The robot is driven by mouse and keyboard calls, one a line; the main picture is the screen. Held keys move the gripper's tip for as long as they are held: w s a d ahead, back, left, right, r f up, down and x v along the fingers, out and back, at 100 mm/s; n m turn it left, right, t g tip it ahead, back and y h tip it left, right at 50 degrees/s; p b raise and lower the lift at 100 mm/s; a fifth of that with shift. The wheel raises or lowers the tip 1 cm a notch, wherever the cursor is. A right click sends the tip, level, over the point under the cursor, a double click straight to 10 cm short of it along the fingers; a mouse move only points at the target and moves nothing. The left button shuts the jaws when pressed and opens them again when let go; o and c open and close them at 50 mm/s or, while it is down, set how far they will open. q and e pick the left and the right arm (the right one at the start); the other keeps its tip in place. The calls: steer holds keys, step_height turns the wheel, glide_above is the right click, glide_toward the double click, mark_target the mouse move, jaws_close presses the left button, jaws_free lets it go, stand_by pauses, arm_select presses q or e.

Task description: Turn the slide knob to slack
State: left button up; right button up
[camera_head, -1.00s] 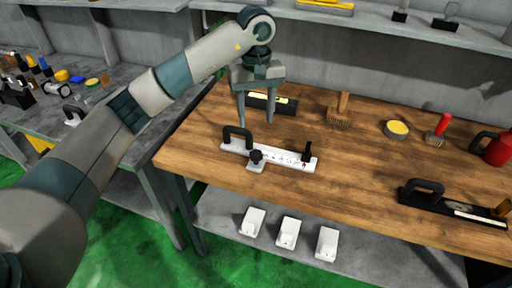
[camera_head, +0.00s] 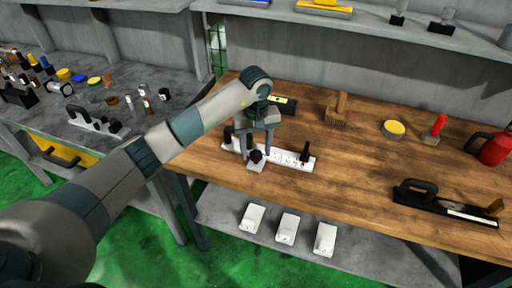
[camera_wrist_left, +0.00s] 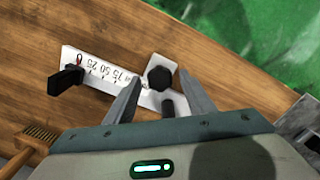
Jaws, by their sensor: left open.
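A white scale bar (camera_head: 290,160) with printed numbers lies on the wooden workbench; it also shows in the left wrist view (camera_wrist_left: 100,70). The black slide knob (camera_head: 256,156) sits on a tab at the bar's front side. In the left wrist view the slide knob (camera_wrist_left: 159,75) appears between my fingertips. My left gripper (camera_head: 256,149) is open and points down over the knob; its fingers (camera_wrist_left: 162,82) show no contact with it. A black upright post (camera_head: 305,151) stands at the bar's right end. My right gripper is not in view.
A wooden brush (camera_head: 337,110), a yellow-topped tin (camera_head: 394,129), a red-handled brush (camera_head: 434,130) and a red container (camera_head: 493,148) stand on the bench. A dark handled tool (camera_head: 440,205) lies at the right. White blocks (camera_head: 287,228) sit on the lower shelf.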

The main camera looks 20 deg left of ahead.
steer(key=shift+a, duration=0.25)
arm_select(q)
steer(key=c, duration=1.1)
steer(key=shift+o, duration=0.2)
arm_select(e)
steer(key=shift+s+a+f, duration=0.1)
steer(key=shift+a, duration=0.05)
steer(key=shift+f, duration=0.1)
